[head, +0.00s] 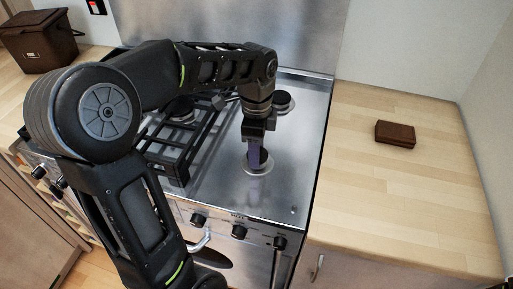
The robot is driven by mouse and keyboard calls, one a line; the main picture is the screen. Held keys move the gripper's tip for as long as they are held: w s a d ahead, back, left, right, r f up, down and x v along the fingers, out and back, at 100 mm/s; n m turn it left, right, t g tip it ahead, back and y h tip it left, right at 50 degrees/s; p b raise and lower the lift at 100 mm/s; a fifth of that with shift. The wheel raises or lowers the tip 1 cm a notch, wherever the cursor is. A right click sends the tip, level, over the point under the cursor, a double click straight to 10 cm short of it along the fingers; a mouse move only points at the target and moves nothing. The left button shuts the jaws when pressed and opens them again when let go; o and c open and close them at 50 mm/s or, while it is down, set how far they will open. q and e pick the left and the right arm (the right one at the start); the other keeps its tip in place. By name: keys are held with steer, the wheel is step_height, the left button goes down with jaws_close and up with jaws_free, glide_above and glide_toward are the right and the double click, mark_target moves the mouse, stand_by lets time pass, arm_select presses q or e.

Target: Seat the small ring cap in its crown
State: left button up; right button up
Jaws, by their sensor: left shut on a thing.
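My left gripper (257,156) points straight down over the front right burner of the steel hob. It is shut on the small ring cap (262,164), a dark piece low at its fingertips, mostly hidden by the fingers. The crown is under the cap and fingers, inside a pale round burner base (247,171). I cannot tell whether the cap touches the crown or lies level on it. My right gripper is not in view.
A black pan grate (180,150) stands left of the gripper, partly behind my arm. A capped burner (283,102) is behind it. Knobs (239,232) line the front. A brown block (395,134) lies on the right counter, otherwise clear. A brown bin (40,42) stands far left.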

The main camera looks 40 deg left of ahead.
arm_select(q)
steer(key=shift+f, duration=0.5)
stand_by(0.6)
steer(key=o, duration=1.4)
steer(key=shift+o, duration=0.2)
steer(key=shift+r, duration=0.1)
step_height(320, 180, up, 8)
steer(key=shift+f, duration=0.2)
